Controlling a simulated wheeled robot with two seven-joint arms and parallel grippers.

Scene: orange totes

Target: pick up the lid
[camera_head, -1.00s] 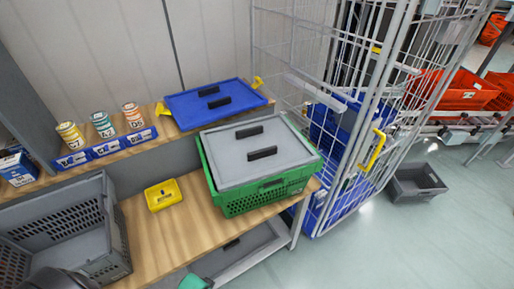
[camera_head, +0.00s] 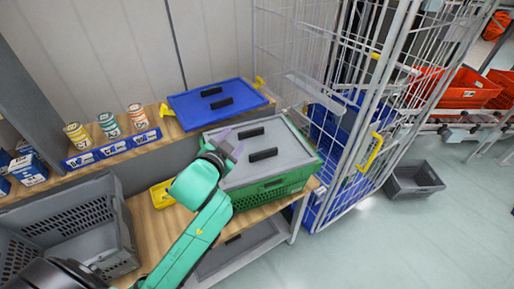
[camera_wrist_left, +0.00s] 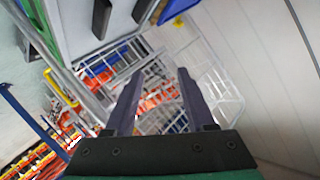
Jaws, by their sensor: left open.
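A grey lid (camera_head: 231,173) with two black handles lies on a green crate (camera_head: 270,190) on the wooden bench. A blue lid (camera_head: 185,107) with two black handles lies on the raised shelf behind it. My left gripper (camera_head: 231,142) is open and empty at the left edge of the grey lid; its height above the lid is hard to tell. In the left wrist view the open fingers (camera_wrist_left: 157,76) have nothing between them, and the grey lid (camera_wrist_left: 78,22) shows at the top left. My right gripper is not in view.
A grey crate (camera_head: 118,225) stands on the bench at left. A yellow bin (camera_head: 160,194) is partly hidden by my left arm. Small tubs (camera_head: 108,126) line the shelf. A wire cage trolley (camera_head: 345,190) stands close to the right of the green crate.

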